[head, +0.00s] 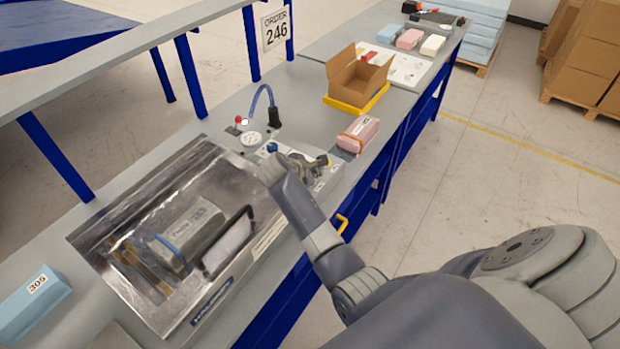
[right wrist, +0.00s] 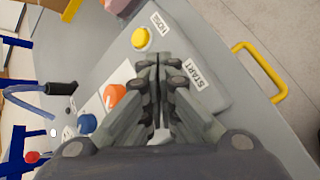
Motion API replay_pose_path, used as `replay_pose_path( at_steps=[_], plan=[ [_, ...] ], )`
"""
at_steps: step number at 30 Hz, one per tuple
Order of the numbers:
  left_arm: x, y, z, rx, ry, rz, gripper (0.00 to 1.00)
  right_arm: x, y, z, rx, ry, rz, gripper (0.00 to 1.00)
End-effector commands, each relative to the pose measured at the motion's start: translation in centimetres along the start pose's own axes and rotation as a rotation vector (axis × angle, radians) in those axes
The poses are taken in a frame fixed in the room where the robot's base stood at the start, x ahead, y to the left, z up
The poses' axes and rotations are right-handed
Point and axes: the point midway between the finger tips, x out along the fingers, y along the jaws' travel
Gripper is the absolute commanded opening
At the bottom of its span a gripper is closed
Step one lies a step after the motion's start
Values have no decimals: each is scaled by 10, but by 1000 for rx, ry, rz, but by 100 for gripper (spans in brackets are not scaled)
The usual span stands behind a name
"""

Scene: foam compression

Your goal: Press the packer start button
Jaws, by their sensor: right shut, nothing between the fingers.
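The packer is the silver metal machine (head: 110,225) on the bench. Its grey control box (head: 333,180) is at its right end. In the right wrist view, the START label (right wrist: 204,76) shows just right of my fingers. The start button itself is not visible; my fingers cover the area beside the label. My right gripper (right wrist: 160,62) is shut and empty, its tips over the control box; I cannot tell whether they touch it. It also shows in the head view (head: 322,163). A yellow button (right wrist: 141,38), an orange knob (right wrist: 115,95) and a blue knob (right wrist: 87,123) are nearby.
A yellow handle (right wrist: 262,72) sticks out at the bench's front edge. A pink wrapped block (head: 358,133), an open cardboard box (head: 355,80) on a yellow tray, and a black-and-blue hose (head: 272,115) stand near the controls. A light-blue block labelled 305 (head: 30,308) lies at the left.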

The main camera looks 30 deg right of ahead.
Motion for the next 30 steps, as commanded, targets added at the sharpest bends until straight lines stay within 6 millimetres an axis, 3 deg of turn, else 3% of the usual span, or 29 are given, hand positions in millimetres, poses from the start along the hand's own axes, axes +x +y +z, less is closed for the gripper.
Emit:
replay_pose_path(
  at_steps=[4, 18, 30],
  plan=[
    [0, 0, 0, 0, 0, 0, 0, 0, -3, -1, -5, 1, -7, 0],
    [0, 0, 0, 0, 0, 0, 0, -32, 24, 24, 2, -2, 2, 0],
    [0, 0, 0, 0, 0, 0, 0, -35, 26, 27, 2, -2, 2, 0]
  ],
)
